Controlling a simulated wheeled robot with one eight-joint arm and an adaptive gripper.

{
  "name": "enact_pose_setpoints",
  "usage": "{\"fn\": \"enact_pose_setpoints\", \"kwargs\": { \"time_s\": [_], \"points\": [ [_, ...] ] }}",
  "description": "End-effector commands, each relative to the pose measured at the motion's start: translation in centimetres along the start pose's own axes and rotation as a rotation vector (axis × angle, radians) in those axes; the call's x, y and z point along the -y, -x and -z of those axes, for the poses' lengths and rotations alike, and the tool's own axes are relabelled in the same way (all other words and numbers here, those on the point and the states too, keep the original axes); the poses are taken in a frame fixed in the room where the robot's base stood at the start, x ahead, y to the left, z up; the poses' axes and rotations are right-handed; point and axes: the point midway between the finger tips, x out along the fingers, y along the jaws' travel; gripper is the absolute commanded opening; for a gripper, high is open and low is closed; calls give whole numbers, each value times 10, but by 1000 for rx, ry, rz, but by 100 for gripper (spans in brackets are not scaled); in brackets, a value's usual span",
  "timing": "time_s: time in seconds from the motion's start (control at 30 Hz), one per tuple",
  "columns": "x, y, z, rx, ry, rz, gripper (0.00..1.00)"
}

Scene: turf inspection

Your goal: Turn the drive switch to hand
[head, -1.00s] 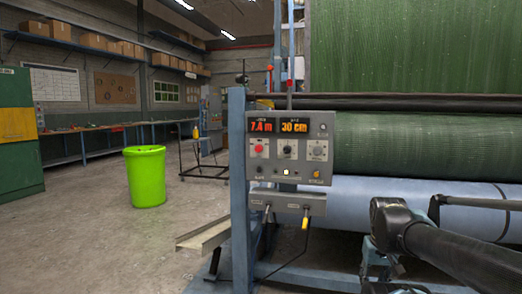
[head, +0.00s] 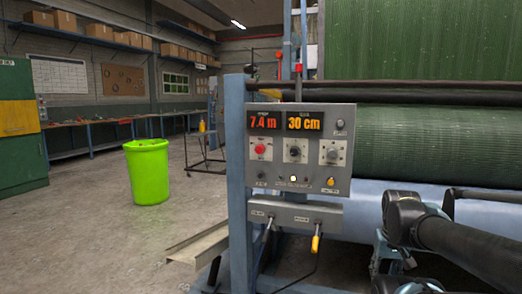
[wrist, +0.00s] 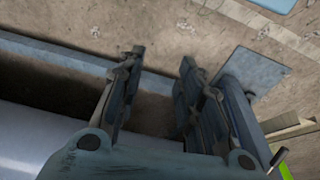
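The grey control panel (head: 300,150) faces me on a blue post, with orange displays reading 7.4 m and 30 cm. Below them sit a red button (head: 260,148), a dark knob (head: 295,150) and a grey knob (head: 332,155). A lit button (head: 293,178) and a small yellow-orange control (head: 331,182) are lower. The labels are too small to read, so I cannot tell which is the drive switch. My gripper (wrist: 161,58) is open and empty in the wrist view, above the floor and a blue beam. The panel does not show there.
A lower box (head: 295,215) carries two levers, one with a yellow handle (head: 315,243). Green turf (head: 430,145) hangs on rollers behind the panel. A metal channel (head: 198,244) juts out at the left. A green bin (head: 147,171) stands farther left, with open floor around it.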

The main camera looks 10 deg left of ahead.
Motion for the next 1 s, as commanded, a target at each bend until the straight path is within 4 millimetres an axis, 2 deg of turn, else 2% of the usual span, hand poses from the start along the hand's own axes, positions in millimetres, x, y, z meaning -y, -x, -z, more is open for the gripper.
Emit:
{"fn": "enact_pose_setpoints", "kwargs": {
  "time_s": [0.23,0.33,0.47,0.57,0.77,1.0],
  "points": [
    [0,0,0,0,0,0,33],
    [0,5,-5,-9,7,-1,51],
    [2,18,5,-18,87,-13,51],
    [5,37,26,-28,224,-37,51],
    [26,88,85,-58,623,-110,51],
    [74,149,155,-95,1115,-212,51]
  ]
}}
